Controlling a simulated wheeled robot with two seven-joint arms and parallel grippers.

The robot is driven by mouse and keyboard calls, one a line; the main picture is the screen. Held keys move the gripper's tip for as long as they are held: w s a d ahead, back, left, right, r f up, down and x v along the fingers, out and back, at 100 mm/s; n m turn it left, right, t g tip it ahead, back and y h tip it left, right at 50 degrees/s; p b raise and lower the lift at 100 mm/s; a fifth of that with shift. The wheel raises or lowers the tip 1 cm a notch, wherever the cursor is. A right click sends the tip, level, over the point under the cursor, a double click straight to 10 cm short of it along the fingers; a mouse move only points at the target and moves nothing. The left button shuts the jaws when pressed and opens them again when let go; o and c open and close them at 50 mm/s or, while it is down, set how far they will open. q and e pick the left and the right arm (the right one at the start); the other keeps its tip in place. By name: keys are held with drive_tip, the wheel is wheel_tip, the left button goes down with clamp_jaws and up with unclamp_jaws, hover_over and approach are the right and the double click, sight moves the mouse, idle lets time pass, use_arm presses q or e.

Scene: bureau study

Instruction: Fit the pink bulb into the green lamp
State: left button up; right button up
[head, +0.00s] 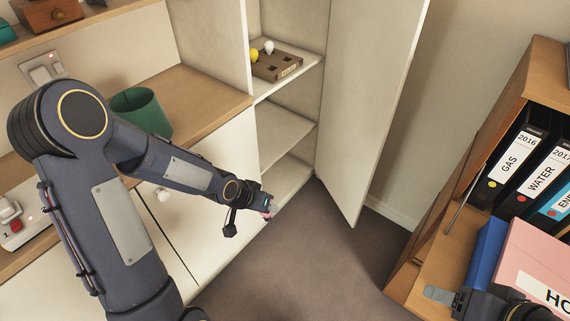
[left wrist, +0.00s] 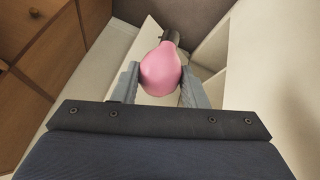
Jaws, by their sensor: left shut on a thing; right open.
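My left gripper (head: 264,205) is shut on the pink bulb (left wrist: 160,72), which sits between its two grey fingers in the left wrist view. In the head view only a little pink of the bulb (head: 267,214) shows at the fingertips, in front of the cupboard. A green, round, open-topped thing (head: 140,112) stands on the wooden worktop, partly behind my left arm; I cannot tell whether it is the green lamp or only a shade or pot. My right gripper (head: 440,295) is open at the lower right, mostly cut off by the frame's edge.
The white cupboard has its door (head: 368,90) wide open. A brown holder (head: 278,68) with a yellow bulb (head: 254,56) and a white bulb (head: 268,47) stands on its upper shelf. A bookcase (head: 470,160) with binders is at the right. Bare floor (head: 300,265) lies between.

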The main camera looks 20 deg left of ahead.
drive_tip(key=shift+o, duration=0.6)
drive_tip(key=w+a+f+m+g+y, duration=0.2)
drive_tip(key=w+a+m+g+y, duration=0.4)
drive_tip(key=a+y, duration=0.5)
drive_tip(key=w+a+f+m+t+y, duration=0.1)
drive_tip(key=w+a+f+m+t, duration=0.1)
drive_tip(key=w+f+m+t, duration=0.35)
drive_tip(key=w+a+f+m+t, duration=0.3)
drive_tip(key=w+m, duration=0.5)
drive_tip(key=w, duration=0.1)
use_arm(q)
drive_tip(key=w+d+r+m+g+h, duration=0.2)
drive_tip(key=w+d+r+m+g, duration=0.1)
drive_tip(key=d+r+m, duration=0.4)
drive_tip(key=w+d+r, duration=0.1)
drive_tip(key=d+r, duration=0.2)
drive_tip(key=d, duration=0.4)
drive_tip(key=shift+d+m+h, duration=0.2)
drive_tip(key=shift+m+h, duration=0.1)
drive_tip(key=shift+m, duration=0.1)
use_arm(e)
drive_tip(key=x, duration=1)
drive_tip(key=shift+a+r, duration=0.25)
drive_tip(key=shift+a, duration=0.15)
